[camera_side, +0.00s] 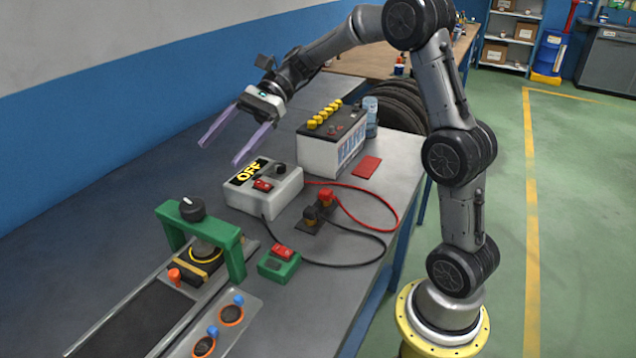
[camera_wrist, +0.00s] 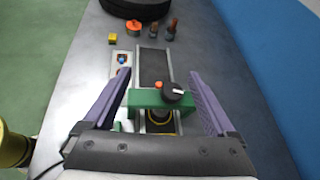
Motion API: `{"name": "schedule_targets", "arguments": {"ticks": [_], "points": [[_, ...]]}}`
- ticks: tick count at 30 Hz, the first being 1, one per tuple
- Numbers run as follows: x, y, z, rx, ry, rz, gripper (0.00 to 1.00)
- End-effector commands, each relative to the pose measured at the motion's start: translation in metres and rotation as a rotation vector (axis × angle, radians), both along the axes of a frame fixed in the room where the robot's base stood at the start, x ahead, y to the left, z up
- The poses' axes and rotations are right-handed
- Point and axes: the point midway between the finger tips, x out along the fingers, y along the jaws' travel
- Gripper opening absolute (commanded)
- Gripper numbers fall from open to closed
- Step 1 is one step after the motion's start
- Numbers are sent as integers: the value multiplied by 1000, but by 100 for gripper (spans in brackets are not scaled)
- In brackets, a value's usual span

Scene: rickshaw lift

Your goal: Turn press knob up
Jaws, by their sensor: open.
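The black press knob (camera_side: 192,208) with a white pointer mark sits on top of the green press frame (camera_side: 236,262), which stands over a dark conveyor track. In the wrist view the knob (camera_wrist: 173,92) and the green frame (camera_wrist: 146,99) lie between and beyond my fingers. My gripper (camera_side: 220,152) is open and empty, with long purple fingers spread wide. It is above the bench, higher than the knob and apart from it. In the wrist view my gripper (camera_wrist: 160,68) has a finger on each side of the picture. A yellow-ringed black part (camera_side: 203,255) sits under the frame.
A white box marked OFF (camera_side: 263,187) and a car battery (camera_side: 333,137) stand right of the press. A green switch box (camera_side: 279,264) and red and black cables lie near the bench's right edge. A blue wall (camera_side: 60,140) runs along the left.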

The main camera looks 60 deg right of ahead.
Motion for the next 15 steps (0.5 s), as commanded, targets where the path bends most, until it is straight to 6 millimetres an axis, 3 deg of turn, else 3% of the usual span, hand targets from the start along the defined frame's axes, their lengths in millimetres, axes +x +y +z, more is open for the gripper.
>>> {"name": "schedule_targets", "arguments": {"ticks": [6, 15], "points": [[-28, 24, 19, -76, -55, 63, 91], [-74, 49, 33, -218, -159, 162, 91]]}}
